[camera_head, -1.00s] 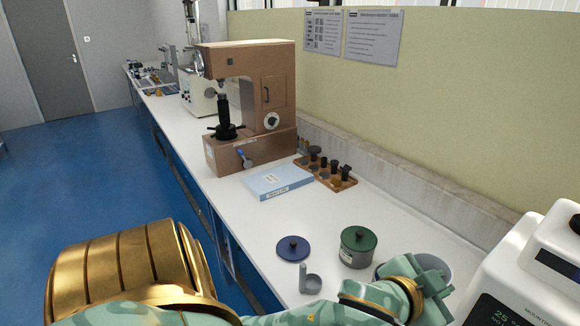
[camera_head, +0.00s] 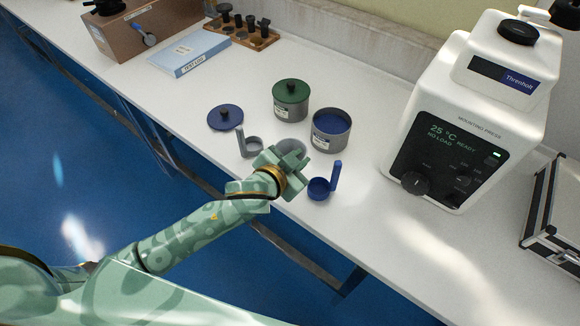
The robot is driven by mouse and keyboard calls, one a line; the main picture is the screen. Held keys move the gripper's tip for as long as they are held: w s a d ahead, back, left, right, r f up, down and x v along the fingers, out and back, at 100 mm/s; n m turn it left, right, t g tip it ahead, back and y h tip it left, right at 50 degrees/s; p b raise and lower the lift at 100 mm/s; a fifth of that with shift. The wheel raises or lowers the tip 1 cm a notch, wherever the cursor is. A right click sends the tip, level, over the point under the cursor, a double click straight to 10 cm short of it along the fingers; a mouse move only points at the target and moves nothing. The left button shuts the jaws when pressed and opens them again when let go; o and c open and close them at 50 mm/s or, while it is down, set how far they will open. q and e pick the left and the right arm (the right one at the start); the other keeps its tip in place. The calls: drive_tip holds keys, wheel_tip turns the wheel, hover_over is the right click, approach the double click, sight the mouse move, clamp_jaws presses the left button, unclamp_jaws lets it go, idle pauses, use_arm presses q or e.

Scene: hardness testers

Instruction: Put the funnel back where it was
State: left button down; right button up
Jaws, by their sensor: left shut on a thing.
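My left gripper (camera_head: 287,172) is over the front part of the bench, between the grey scoop (camera_head: 248,146) and the blue scoop (camera_head: 320,188). It is shut, seen from behind. A grey rounded rim (camera_head: 291,144) shows just beyond its fingers. This looks like the funnel in its grip, but most of it is hidden by the gripper. Behind stand a green-lidded pot (camera_head: 291,102) and an open grey pot (camera_head: 331,144) with blue contents. My right gripper is not in view.
A blue lid (camera_head: 225,117) lies left of the green-lidded pot. A white mounting press (camera_head: 475,110) stands at right, with a metal-edged case (camera_head: 556,215) beyond it. A blue book (camera_head: 189,51) and a wooden rack (camera_head: 240,34) lie at the back left.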

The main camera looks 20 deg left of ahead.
use_arm(q)
drive_tip(key=w+a+f+b, duration=0.1)
drive_tip(key=f, duration=0.1)
drive_tip(key=w+a+f, duration=0.1)
drive_tip(key=w+f+b, duration=0.1)
drive_tip(key=w+f, duration=0.1)
drive_tip(key=shift+a+f+b, duration=0.3)
drive_tip(key=shift+a, duration=0.1)
wheel_tip(320, 180, down, 4)
drive_tip(key=shift+w+a+r+b, duration=0.1)
drive_tip(key=shift+w+a+b, duration=0.05)
drive_tip(key=shift+b, duration=1)
drive_tip(key=shift+r, duration=0.1)
drive_tip(key=c, duration=1.4)
unclamp_jaws()
